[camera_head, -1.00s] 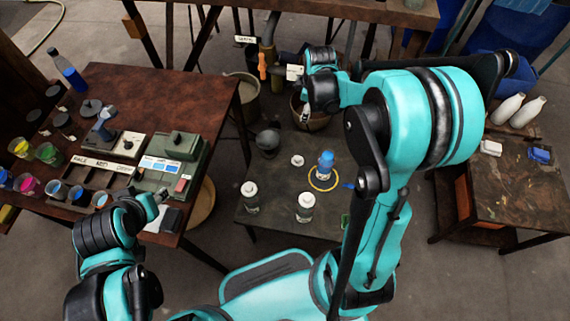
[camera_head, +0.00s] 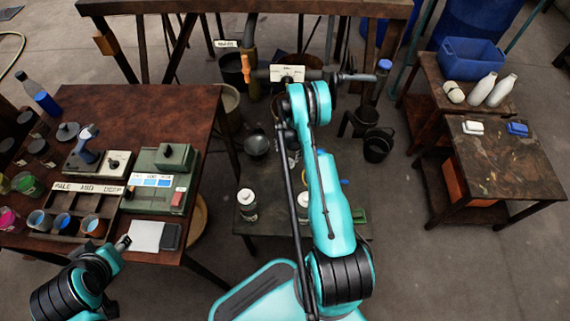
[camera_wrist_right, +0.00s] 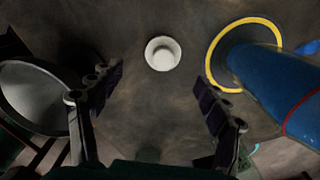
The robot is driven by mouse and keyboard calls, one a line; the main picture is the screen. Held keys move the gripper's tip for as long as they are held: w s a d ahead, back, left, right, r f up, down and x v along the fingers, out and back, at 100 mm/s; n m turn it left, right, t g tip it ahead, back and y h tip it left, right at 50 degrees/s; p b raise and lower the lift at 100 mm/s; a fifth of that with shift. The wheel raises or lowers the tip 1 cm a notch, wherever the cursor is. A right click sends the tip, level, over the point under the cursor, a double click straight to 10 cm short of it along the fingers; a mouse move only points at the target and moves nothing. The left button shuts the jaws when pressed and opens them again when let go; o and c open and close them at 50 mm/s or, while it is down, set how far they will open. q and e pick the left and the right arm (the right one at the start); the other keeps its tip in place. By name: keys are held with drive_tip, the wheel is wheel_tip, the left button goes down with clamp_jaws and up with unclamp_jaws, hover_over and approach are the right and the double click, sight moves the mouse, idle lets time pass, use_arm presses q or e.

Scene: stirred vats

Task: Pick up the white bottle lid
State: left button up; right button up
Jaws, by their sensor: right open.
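The white bottle lid (camera_wrist_right: 163,53) lies on the dark table top (camera_wrist_right: 140,120) in the right wrist view. It is apart from my right gripper (camera_wrist_right: 160,98), which is open and empty, with the lid ahead of the gap between its fingers. In the head view my right arm hides the lid, and the right fingertips cannot be made out. My left gripper (camera_head: 122,244) is at lower left, beside the brown table; its jaw state is unclear.
A blue bottle (camera_wrist_right: 275,85) and yellow ring (camera_wrist_right: 213,60) are right of the lid; a grey bowl (camera_wrist_right: 35,95) is at left. White-capped bottles (camera_head: 248,204) stand on the low table. The brown table (camera_head: 150,100) at left holds several cups and devices.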

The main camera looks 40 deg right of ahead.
sight(289, 160)
drive_tip(key=f+b, duration=0.1)
drive_tip(key=f, duration=0.1)
drive_tip(key=f+b, duration=0.1)
drive_tip(key=f, duration=0.1)
drive_tip(key=f+b, duration=0.1)
drive_tip(key=f, duration=0.2)
drive_tip(key=shift+s+d, duration=0.15)
drive_tip(key=shift+d, duration=0.15)
drive_tip(key=shift+r, duration=0.15)
drive_tip(key=c, duration=0.9)
